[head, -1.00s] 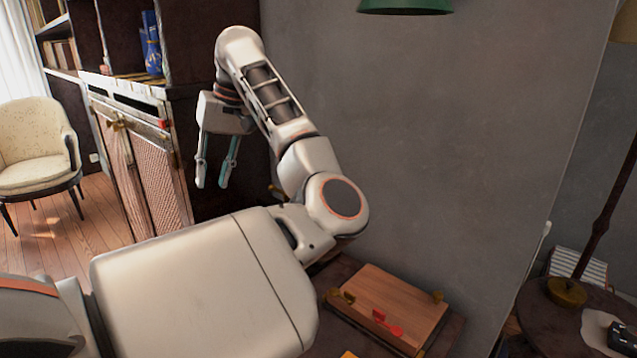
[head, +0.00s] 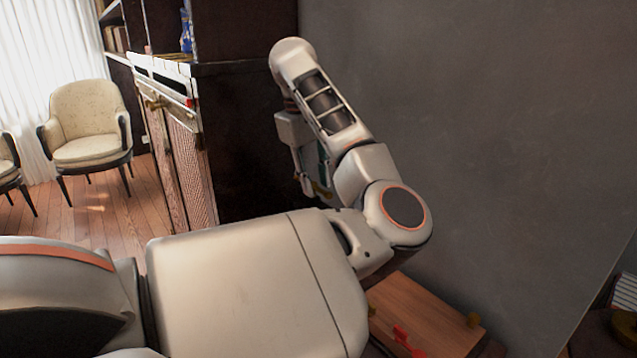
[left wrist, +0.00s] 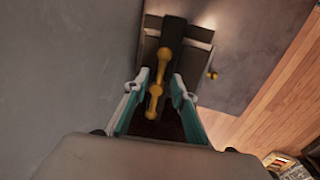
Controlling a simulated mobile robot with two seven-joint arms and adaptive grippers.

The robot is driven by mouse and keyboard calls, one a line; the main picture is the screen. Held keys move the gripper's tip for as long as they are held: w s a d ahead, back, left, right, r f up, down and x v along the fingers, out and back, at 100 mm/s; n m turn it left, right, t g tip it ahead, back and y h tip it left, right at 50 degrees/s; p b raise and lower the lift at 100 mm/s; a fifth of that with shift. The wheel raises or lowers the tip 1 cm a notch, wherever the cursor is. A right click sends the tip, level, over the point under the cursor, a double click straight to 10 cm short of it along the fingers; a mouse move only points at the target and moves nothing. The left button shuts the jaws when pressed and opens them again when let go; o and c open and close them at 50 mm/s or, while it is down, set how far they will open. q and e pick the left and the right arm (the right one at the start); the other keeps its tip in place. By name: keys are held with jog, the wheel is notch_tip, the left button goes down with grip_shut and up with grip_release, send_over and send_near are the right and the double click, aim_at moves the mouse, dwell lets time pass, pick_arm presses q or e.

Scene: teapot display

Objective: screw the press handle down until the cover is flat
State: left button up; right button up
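My left gripper (head: 314,182) hangs in front of the dark cabinet side in the head view, its fingers partly hidden by my arm. In the left wrist view the gripper (left wrist: 157,92) is open, with a teal-lined finger on each side. A brass handle with rounded knobs (left wrist: 162,58) shows between and beyond the fingertips, in front of a dark block (left wrist: 178,37), probably the press. No clear contact with the handle shows. A small brass bit beside the fingers in the head view may be this handle. The cover cannot be made out clearly. My right gripper is out of view.
A wooden board (head: 425,310) with brass knobs and a red piece (head: 407,340) lies at the lower right, partly behind my arm. A cabinet (head: 180,140) stands left, and a grey wall (head: 500,130) right. A cream chair (head: 90,125) stands farther back.

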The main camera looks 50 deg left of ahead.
pick_arm(q)
grip_shut()
dwell(0.3)
